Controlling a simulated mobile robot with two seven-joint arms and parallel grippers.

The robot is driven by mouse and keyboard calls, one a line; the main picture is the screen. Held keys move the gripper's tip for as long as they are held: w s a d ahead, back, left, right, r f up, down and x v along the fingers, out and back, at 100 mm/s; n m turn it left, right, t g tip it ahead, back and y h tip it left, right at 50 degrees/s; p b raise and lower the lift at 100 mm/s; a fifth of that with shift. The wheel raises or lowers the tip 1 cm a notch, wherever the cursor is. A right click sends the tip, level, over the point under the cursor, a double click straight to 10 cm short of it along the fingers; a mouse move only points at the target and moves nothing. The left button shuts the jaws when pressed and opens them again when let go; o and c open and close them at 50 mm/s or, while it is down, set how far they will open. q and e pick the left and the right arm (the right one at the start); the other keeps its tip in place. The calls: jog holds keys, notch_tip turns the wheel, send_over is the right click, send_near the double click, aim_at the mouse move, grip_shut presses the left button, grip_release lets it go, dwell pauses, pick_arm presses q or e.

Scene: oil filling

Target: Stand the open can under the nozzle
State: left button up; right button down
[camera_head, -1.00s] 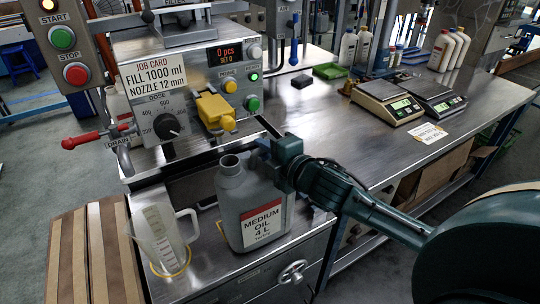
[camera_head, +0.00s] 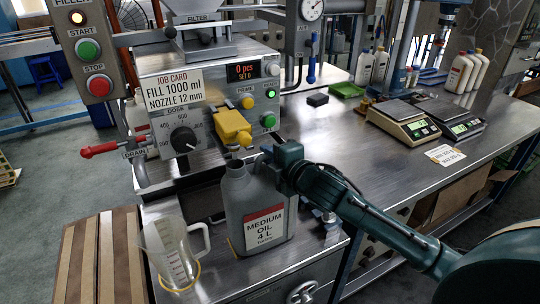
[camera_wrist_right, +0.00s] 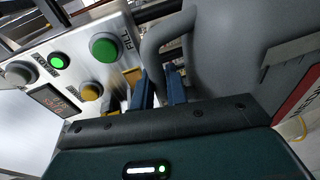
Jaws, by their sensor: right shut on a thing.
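The open can (camera_head: 240,200) is a grey jug with a "MEDIUM OIL 4 L" label and an uncapped mouth. It is upright in front of the filling machine; I cannot tell whether its base touches the surface below. The yellow nozzle block (camera_head: 232,126) sticks out of the machine front, its tip just above and behind the can's mouth in the head view. My right gripper (camera_head: 270,160) is shut on the can's handle from the right. In the right wrist view, the blue fingers (camera_wrist_right: 160,92) are at the grey handle (camera_wrist_right: 152,50). My left gripper is out of view.
A clear measuring jug (camera_head: 172,255) stands left of the can. A red drain lever (camera_head: 100,150) sticks out at left. Scales (camera_head: 402,122) and several bottles (camera_head: 462,72) stand on the steel bench at right. The bench between machine and scales is mostly clear.

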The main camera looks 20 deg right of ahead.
jog(key=c, duration=1.3)
grip_release()
jog(key=shift+b+v, duration=0.95)
jog(key=shift+v, duration=5.65)
jog(key=s+a+f+m+g, duration=0.1)
jog(key=s+a+f+m, duration=0.3)
jog(key=f, duration=0.4)
jog(key=s+a+f+m+g+p, duration=0.1)
jog(key=s+a+f+m, duration=0.3)
jog(key=f, duration=0.5)
jog(key=s+a+f+m+g+y+p, duration=0.1)
jog(key=s+a+f+m+g, duration=0.2)
jog(key=f+m, duration=0.5)
jog(key=shift+s+a+f, duration=0.25)
jog(key=shift+s+f, duration=0.1)
jog(key=shift+s, duration=0.15)
jog(key=shift+s+a+f, duration=0.25)
jog(key=shift+s+f, duration=0.05)
jog(key=shift+s, duration=0.2)
